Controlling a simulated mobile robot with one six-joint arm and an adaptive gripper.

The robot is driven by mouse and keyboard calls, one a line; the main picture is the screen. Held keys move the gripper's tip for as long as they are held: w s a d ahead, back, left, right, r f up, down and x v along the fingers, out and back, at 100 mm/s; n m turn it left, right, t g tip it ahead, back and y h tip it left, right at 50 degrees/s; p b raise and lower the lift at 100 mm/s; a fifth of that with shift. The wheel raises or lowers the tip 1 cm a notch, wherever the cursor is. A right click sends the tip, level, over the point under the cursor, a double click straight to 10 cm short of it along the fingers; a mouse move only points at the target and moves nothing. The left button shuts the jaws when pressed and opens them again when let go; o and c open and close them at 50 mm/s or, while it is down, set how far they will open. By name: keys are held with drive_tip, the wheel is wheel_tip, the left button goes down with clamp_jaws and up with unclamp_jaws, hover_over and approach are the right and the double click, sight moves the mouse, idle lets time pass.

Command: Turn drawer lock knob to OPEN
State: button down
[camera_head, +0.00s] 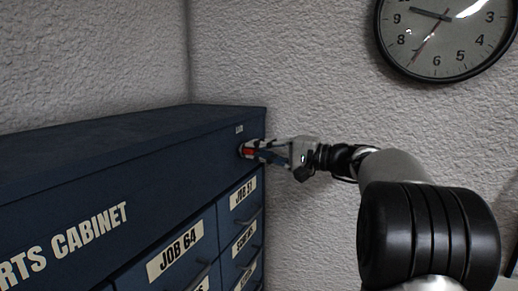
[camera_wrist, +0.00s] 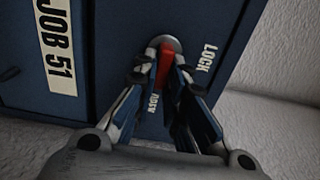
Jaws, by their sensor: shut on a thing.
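The drawer lock knob is a red bar on a round grey base, set in the upper right part of the blue cabinet's front. The knob (camera_wrist: 165,62) shows in the wrist view between the fingertips, and its red bar (camera_head: 249,150) shows in the head view. My gripper (camera_head: 254,150) is at the cabinet face, its fingers shut on the knob. In the wrist view my gripper (camera_wrist: 163,75) has one finger on each side of the red bar. A LOCK label (camera_wrist: 207,57) sits right of the knob. A second label (camera_wrist: 154,102), partly hidden by the fingers, lies below it.
The blue cabinet (camera_head: 90,185) has labelled drawers with protruding handles below the knob, including JOB 64 (camera_head: 175,255) and JOB 51 (camera_wrist: 57,45). A textured wall (camera_head: 310,90) stands behind and to the right. A round clock (camera_head: 445,40) hangs there.

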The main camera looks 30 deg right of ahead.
idle(0.3)
drive_tip(key=c, duration=1.6)
unclamp_jaws()
drive_tip(key=shift+c, duration=0.2)
drive_tip(key=v, duration=1.2)
